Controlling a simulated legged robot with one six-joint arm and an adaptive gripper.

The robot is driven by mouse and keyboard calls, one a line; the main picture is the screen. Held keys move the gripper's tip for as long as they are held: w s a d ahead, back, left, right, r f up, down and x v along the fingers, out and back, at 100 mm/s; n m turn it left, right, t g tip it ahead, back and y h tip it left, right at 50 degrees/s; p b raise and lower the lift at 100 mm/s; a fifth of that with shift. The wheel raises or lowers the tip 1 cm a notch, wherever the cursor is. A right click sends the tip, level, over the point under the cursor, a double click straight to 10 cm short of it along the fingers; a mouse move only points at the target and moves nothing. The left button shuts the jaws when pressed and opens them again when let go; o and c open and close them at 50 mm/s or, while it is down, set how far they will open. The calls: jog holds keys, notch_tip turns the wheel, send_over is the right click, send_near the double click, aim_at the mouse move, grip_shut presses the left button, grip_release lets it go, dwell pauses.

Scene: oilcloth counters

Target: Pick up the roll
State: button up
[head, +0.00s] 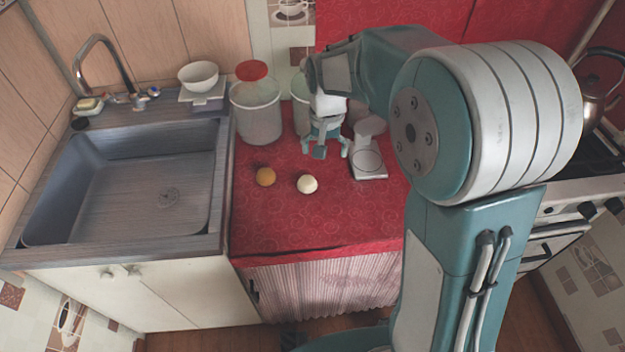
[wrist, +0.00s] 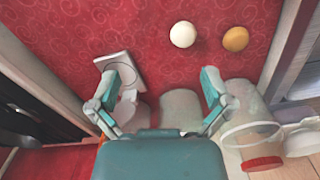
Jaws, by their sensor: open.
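Two small round things lie on the red oilcloth: a cream-white one (head: 307,184) and an orange-brown one (head: 265,176) to its left. Which of them is the roll I cannot tell for sure. The wrist view shows the cream one (wrist: 183,34) and the orange-brown one (wrist: 235,39) near its top edge, beyond my fingertips. My gripper (head: 325,149) is above the counter, behind and slightly right of the cream one in the head view. In the wrist view its fingers (wrist: 160,78) are spread wide with nothing between them.
A white scale-like item (head: 369,166) stands right of my gripper. A clear jar with a red lid (head: 256,108) stands at the back left. A white bowl (head: 198,74) stands behind the sink (head: 140,195). The oilcloth's front part (head: 300,225) is free. A kettle (head: 592,102) is far right.

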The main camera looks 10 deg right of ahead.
send_near(307, 182)
notch_tip(307, 182, down, 9)
jog(key=shift+f, duration=0.2)
jog(key=c, duration=1)
jog(key=shift+s+r, duration=0.2)
jog(key=shift+r, duration=1.75)
jog(key=s+d+r, duration=0.2)
jog(key=s+r, duration=0.7)
jog(key=s, duration=0.4)
jog(key=shift+s+d, duration=0.15)
jog(key=shift+d, duration=0.15)
